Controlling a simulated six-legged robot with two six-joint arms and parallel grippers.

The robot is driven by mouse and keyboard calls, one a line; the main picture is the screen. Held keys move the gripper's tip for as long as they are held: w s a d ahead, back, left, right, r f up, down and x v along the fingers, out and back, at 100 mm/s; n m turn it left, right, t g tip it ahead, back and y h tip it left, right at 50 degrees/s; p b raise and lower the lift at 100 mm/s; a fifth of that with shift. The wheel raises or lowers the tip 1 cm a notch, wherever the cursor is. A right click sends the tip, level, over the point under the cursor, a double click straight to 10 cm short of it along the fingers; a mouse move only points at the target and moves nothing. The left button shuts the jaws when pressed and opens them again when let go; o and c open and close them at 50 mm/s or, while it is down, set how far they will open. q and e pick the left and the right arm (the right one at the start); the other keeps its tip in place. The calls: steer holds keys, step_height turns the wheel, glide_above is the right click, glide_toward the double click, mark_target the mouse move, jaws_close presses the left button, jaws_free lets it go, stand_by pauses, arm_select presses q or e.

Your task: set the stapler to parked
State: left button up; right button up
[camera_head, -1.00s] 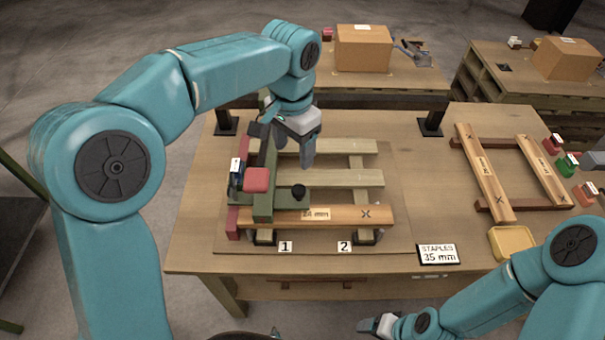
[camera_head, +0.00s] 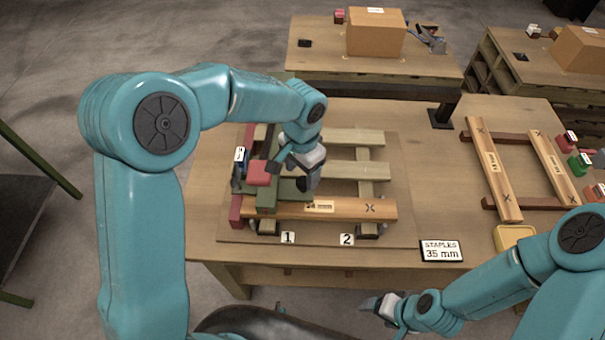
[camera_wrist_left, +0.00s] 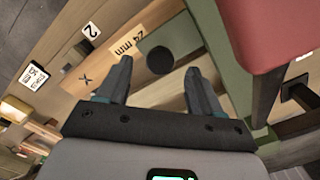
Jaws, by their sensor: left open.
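The stapler, as I take it, is the green frame (camera_head: 266,198) with a red block (camera_head: 258,173) on top, standing at the left end of the pallet jig over a light wooden board (camera_head: 345,209). In the left wrist view its round black knob (camera_wrist_left: 160,60) lies beyond and between my fingertips, with the green arm (camera_wrist_left: 220,75) beside it. My left gripper (camera_head: 307,184) is open and low over the knob end; it also shows in the wrist view (camera_wrist_left: 158,68). The knob is hidden in the head view. My right gripper (camera_head: 374,304) is in front of the table, its jaws unclear.
Cards marked 1 (camera_head: 288,238) and 2 (camera_head: 347,239) and a "STAPLES 35 mm" sign (camera_head: 441,251) stand in front. A second wooden frame (camera_head: 492,175), a yellow tray (camera_head: 513,237) and coloured blocks are on the right. A black post (camera_head: 442,115) rises behind.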

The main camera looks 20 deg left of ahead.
mark_target(304, 181)
arm_select(q)
steer(key=f, duration=0.3)
steer(key=shift+w+d+f, duration=0.15)
steer(key=shift+w+f, duration=0.1)
steer(key=shift+w, duration=0.15)
steer(key=shift+s+r, duration=0.1)
steer(key=shift+s, duration=0.2)
steer(key=shift+w, duration=0.25)
jaws_close()
